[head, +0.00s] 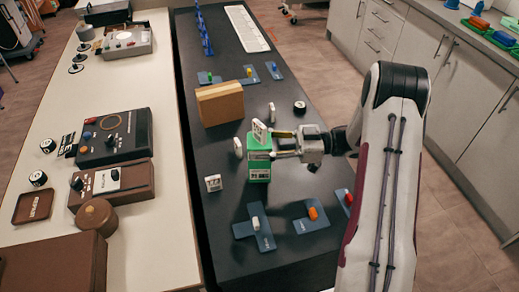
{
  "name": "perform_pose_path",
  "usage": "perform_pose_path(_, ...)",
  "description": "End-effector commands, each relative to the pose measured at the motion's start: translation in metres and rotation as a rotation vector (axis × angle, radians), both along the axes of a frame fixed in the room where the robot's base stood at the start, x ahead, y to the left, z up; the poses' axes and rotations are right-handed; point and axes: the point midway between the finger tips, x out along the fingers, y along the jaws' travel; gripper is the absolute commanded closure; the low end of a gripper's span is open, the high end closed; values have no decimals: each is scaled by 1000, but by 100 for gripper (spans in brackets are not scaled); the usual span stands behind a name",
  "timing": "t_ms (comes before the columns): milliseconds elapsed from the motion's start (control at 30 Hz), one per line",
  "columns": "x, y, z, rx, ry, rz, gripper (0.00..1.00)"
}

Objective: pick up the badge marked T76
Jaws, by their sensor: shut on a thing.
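A white badge (260,132) with dark markings stands tilted at the top of a green box (258,169); its marking is too small to read. My gripper (274,144) reaches in from the right. Its two fingers lie at the back and front of the box's top right edge and appear shut on the green box, just beside the badge. Other white pieces stand nearby on the dark table: one left of the box (238,147), one behind it (271,112), and a marked one at front left (213,183).
A cardboard-brown block (219,103) stands behind the box. Blue plates with coloured pegs lie in front (265,241) and at the back (209,78). A pale counter with instruments (150,215) runs along the left.

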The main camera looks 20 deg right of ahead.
Motion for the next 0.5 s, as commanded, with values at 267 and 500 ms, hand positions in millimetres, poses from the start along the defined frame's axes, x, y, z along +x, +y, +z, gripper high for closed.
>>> perform_pose_path(267,0,0,37,0,-3,0,100)
perform_pose_path(500,0,0,63,1,-3,0,100)
